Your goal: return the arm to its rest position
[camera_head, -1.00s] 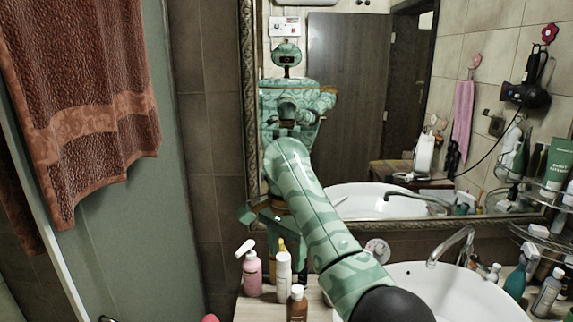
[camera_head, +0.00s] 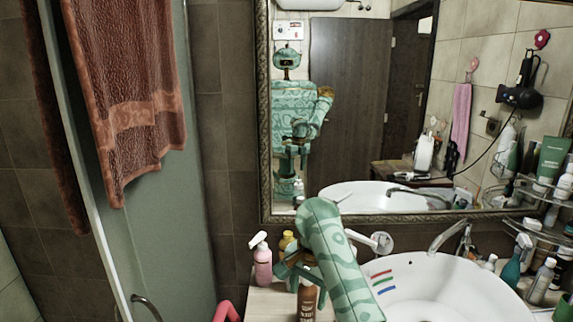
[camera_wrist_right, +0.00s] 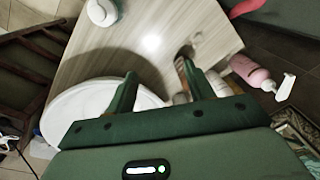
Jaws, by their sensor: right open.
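My right arm, patterned in green, reaches over the counter from the bottom of the head view. Its gripper (camera_head: 292,268) is among the bottles at the counter's left end, partly hidden by my forearm. In the right wrist view the same gripper (camera_wrist_right: 157,68) has its two fingers apart with bare counter between their tips. A brown bottle (camera_head: 306,303) stands right by the gripper in the head view. In the wrist view it shows close behind the right-hand finger; I cannot tell whether they touch. My left gripper is not in view.
A pink spray bottle (camera_head: 263,267) stands left of the gripper. The white basin (camera_head: 440,290), with coloured strips at its left, lies right of my arm. The mirror (camera_head: 350,110) rises behind. A brown towel (camera_head: 140,100) hangs at the left; several bottles crowd the right.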

